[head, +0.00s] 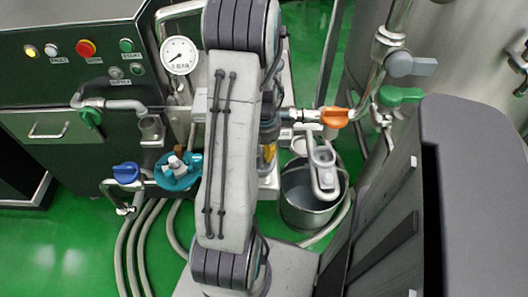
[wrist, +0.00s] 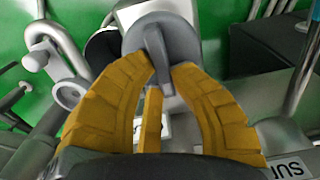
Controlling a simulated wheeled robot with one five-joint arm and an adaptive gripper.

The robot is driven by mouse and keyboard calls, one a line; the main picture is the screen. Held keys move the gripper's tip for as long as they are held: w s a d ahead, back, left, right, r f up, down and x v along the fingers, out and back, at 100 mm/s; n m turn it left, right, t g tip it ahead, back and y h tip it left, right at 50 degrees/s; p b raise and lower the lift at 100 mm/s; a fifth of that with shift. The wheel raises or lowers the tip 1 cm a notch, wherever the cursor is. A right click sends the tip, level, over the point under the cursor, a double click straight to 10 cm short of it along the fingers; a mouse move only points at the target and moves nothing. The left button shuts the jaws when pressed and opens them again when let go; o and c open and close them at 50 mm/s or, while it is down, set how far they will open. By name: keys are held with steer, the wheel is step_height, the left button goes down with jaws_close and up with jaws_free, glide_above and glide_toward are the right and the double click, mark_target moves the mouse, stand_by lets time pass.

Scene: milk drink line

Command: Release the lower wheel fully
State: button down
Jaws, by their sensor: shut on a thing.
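A dark grey round wheel (wrist: 183,40) with a raised grip bar across its face is at the top middle of the wrist view. The yellow fingers of my gripper (wrist: 163,78) reach up on both sides of the lower end of the bar and are shut on it. In the head view my gripper (head: 268,156) is a small yellow patch, mostly hidden behind my arm. The gripped wheel is hidden there.
A pressure gauge (head: 180,55) and a control panel stand at the left. An orange handle (head: 335,117) and a metal bucket (head: 311,205) are to the right. Hoses cross the green floor.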

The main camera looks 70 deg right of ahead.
stand_by(0.4)
steer(key=c, duration=1.1)
jaws_free()
step_height(320, 180, up, 12)
stand_by(0.5)
